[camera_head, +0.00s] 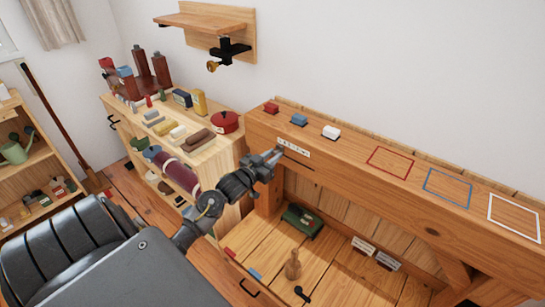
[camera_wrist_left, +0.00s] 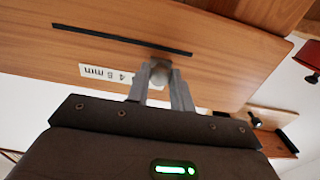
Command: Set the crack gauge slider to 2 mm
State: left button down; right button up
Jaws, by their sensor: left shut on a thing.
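The crack gauge is on the front face of the wooden beam: a white scale label (camera_head: 293,147) with a dark slot (camera_head: 298,161) below it. In the left wrist view the label (camera_wrist_left: 104,73) appears upside down, with "4", "8" and "mm" readable; the rest is hidden behind my fingers. The dark slot (camera_wrist_left: 110,37) also shows there. My left gripper (camera_head: 275,156) is at the gauge's left part. In the wrist view my left gripper (camera_wrist_left: 161,80) is shut on the round grey slider knob (camera_wrist_left: 159,71), near one slot end. The exact mark is hidden. My right gripper is out of view.
A green box (camera_head: 302,221) lies underneath.

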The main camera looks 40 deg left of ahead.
pick_arm(q)
jog(key=shift+d+r+p, duration=0.1)
jog(key=shift+d+p, duration=0.65)
jog(key=shift+d, duration=0.25)
jog(key=c, duration=1.2)
grip_release()
jog(key=s+b, duration=0.1)
jog(key=s, duration=0.9)
jog(key=shift+s+b, duration=0.35)
jog(key=shift+s, duration=0.05)
jog(key=shift+d, duration=0.1)
